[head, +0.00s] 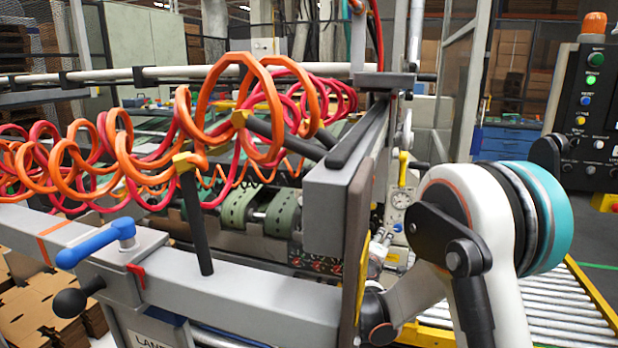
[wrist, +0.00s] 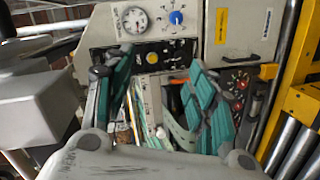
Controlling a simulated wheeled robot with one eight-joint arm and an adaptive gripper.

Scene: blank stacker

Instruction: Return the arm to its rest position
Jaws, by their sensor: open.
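My arm (head: 465,200) is at the right of the head view, white with black joints and a teal band. It is bent, with one link running down to the lower left. My gripper cannot be made out in the head view. In the wrist view my gripper (wrist: 150,85) shows with its two teal-padded fingers spread apart and nothing between them. Beyond the fingers is a grey machine panel (wrist: 185,18) with a round gauge (wrist: 133,20) and a blue knob (wrist: 176,17). I cannot tell the gap between fingertips and panel.
A grey machine frame (head: 250,305) with orange coiled hoses (head: 120,150) fills the left and middle. A blue-handled lever (head: 95,245) sits on it. A roller conveyor (head: 555,305) with yellow edges lies at the lower right. A black control box (head: 590,120) stands at the right.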

